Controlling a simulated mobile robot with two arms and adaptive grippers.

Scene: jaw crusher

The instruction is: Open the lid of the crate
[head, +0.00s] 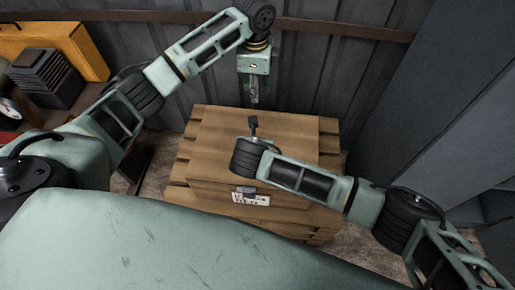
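The wooden crate (205,190) stands in front of me in the head view, with slatted sides. Its plank lid (215,135) lies flat and looks shut. A grey metal latch (249,190) and a white printed label are on its near side. My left gripper (254,100) points down above the far edge of the lid; its fingers look close together, too small to tell whether they are open. My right arm reaches over the lid from the right. Its dark wrist end is above the middle of the lid, and I cannot make out the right gripper's fingers.
A corrugated grey wall (310,75) with a brown rail runs close behind the crate. A large grey panel (420,110) stands to the right. At the left are an orange box (85,45), a dark finned block (45,78) and a gauge. Little floor shows around the crate.

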